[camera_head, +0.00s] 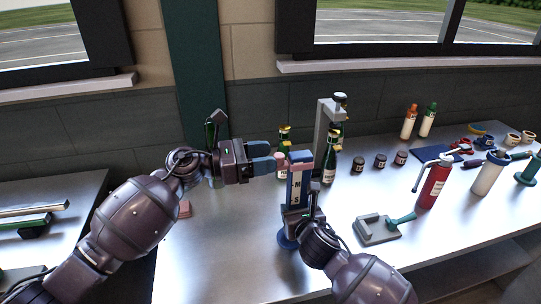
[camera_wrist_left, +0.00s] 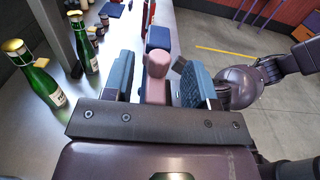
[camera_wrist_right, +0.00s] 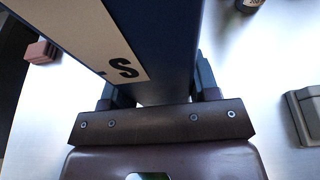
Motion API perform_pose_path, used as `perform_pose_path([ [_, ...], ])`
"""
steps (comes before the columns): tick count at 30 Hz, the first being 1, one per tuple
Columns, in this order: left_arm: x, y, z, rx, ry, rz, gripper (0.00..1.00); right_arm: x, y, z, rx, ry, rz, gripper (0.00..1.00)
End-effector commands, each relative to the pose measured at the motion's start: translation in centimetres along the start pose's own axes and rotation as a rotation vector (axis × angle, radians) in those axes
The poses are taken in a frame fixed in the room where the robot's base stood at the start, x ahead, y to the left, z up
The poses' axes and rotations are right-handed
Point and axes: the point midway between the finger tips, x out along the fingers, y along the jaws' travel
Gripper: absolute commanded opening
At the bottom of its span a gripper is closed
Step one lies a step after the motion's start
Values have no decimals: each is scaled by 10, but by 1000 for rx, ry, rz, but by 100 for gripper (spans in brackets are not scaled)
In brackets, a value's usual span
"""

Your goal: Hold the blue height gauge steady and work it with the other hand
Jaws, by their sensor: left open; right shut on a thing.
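The blue height gauge (camera_head: 295,188) stands upright on the bench on a round blue foot, with a pale lettered label on its column. My right gripper (camera_head: 299,212) is shut on the column, low down; in the right wrist view the blue column (camera_wrist_right: 175,45) runs between its fingers. My left gripper (camera_head: 270,158) is open at the top of the gauge. In the left wrist view its fingers stand either side of a pink knob (camera_wrist_left: 157,64), with a blue cap (camera_wrist_left: 158,38) beyond; whether they touch the knob I cannot tell.
Green bottles (camera_wrist_left: 38,75) with gold tops stand close behind the gauge, beside a grey stand (camera_head: 324,140). Small dark jars (camera_head: 381,160), a grey-and-green lever tool (camera_head: 378,229) and a red bottle (camera_head: 434,185) are to the right. The bench front near the gauge is bare.

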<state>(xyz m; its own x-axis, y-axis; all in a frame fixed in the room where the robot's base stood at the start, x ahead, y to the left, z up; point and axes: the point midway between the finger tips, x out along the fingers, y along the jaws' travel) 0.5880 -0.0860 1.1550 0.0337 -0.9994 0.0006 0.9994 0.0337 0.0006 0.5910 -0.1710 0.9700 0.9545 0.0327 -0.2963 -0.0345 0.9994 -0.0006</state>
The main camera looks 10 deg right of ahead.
Motion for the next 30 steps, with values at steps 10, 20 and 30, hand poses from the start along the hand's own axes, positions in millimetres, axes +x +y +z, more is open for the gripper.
perform_pose_path([
  [10,-68,0,0,0,2,3,52,0,0,-1,1,2,0,17],
  [20,-101,0,0,1,0,2,52,0,0,-1,1,1,1,17],
  [30,-102,0,0,1,-1,2,52,0,1,0,2,1,1,17],
])
